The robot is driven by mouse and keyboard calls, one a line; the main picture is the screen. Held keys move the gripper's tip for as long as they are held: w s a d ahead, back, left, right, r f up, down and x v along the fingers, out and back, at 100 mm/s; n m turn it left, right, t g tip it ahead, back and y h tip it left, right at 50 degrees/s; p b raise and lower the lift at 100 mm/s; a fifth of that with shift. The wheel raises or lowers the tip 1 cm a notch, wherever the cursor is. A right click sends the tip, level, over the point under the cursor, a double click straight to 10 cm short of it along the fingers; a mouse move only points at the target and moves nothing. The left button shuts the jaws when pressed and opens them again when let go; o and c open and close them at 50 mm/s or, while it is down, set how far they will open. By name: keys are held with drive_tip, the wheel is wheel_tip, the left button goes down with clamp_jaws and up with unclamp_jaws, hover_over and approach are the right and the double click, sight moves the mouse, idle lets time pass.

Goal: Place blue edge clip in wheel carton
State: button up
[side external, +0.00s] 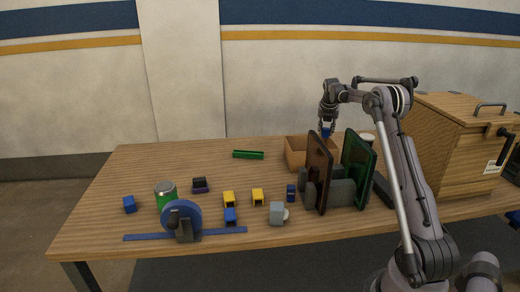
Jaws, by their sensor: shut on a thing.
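My gripper (327,122) is at the back right of the table, pointing down above the brown open carton (295,152). It is shut on a small blue clip (326,133), which hangs just over the carton's opening. The carton's right part is hidden behind the upright panels, and its inside is mostly out of sight. Other blue pieces lie on the table: one at the far left (129,204), one at the front middle (231,216) and a darker one near the panels (291,193).
A grey rack (342,193) holds a brown panel (318,170) and a green panel (357,170) in front of the carton. A wooden cabinet (450,145) stands at the right. A blue wheel (181,217) and yellow clips (257,196) sit at the front. The back left is clear.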

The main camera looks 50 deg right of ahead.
sight(326, 134)
wheel_tip(326, 134, down, 11)
drive_tip(key=shift+f, duration=0.15)
idle(0.5)
drive_tip(key=shift+f, duration=0.2)
drive_tip(key=o, duration=0.5)
drive_tip(key=shift+c, duration=0.2)
drive_tip(key=v, duration=1.2)
drive_tip(key=shift+a+r, duration=0.1)
drive_tip(key=shift+r, duration=0.1)
drive_tip(key=shift+r, duration=0.1)
